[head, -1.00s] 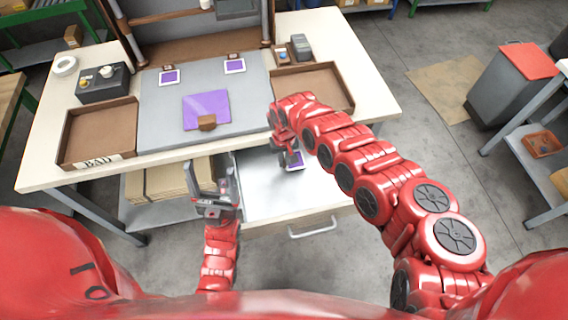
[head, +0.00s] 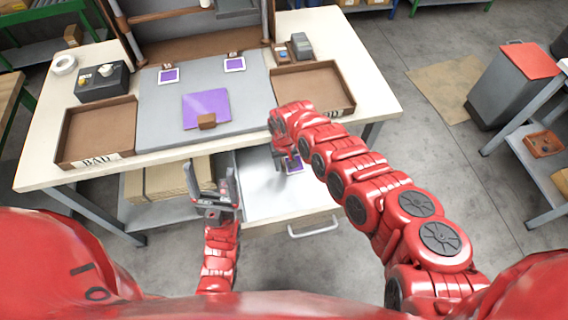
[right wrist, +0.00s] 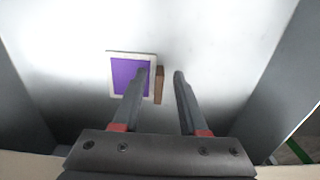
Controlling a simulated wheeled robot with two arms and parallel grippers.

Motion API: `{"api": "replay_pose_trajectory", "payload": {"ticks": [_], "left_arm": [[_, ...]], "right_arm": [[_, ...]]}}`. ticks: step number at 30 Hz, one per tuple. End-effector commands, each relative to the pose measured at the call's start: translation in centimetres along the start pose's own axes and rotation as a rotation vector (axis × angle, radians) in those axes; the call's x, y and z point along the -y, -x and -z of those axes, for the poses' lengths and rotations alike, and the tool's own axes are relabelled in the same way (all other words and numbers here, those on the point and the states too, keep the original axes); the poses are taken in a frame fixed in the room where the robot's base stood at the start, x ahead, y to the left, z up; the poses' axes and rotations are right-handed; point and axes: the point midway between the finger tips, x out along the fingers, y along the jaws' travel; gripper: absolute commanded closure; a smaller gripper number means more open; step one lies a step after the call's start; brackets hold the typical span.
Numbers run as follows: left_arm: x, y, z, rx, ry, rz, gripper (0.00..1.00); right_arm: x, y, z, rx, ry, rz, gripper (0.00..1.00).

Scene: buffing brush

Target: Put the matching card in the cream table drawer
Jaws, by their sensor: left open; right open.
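A card with a purple face and white border (right wrist: 118,73) lies on the metal floor of the open drawer (head: 262,200); it also shows in the head view (head: 294,165). A small brown tab (right wrist: 159,85) sits along its right edge. My right gripper (right wrist: 159,74) is open over the card, with its left finger across the card and the tab between the fingers. My left gripper (head: 214,188) is open and empty, left of the drawer. Two more purple cards (head: 169,76) (head: 234,65) with brown tabs lie on the grey mat (head: 160,125).
A larger purple sheet (head: 207,104) with a brown block lies mid-mat. A brown tray labelled BAD (head: 92,135) stands left and another tray (head: 320,85) right. The cream tabletop's front edge (head: 60,182) is above the drawer. A control box (head: 103,80) stands at back left.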

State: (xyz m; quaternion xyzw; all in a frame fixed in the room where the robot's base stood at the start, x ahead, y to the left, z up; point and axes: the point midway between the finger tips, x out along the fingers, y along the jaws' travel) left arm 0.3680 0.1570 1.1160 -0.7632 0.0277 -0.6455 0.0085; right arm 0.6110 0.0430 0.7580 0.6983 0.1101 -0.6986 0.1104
Motion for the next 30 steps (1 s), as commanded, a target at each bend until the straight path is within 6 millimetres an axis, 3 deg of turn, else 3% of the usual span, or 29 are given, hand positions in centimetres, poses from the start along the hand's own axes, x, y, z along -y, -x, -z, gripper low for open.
{"api": "replay_pose_trajectory", "payload": {"ticks": [8, 21, 30], "left_arm": [[0.0, -0.7, 0.1, 0.0, 0.0, 0.0, 0.19], [0.0, -0.5, 0.1, 0.0, 0.0, 0.0, 0.19], [0.0, -0.3, 0.1, 0.0, 0.0, 0.0, 0.19]], "right_arm": [[-0.1, 1.7, 0.1, 0.0, -0.002, 0.001, 0.58], [-0.3, 9.9, 0.1, -0.004, -0.001, -0.005, 0.58], [0.0, 12.3, 0.0, 0.001, 0.001, -0.001, 0.58]]}}
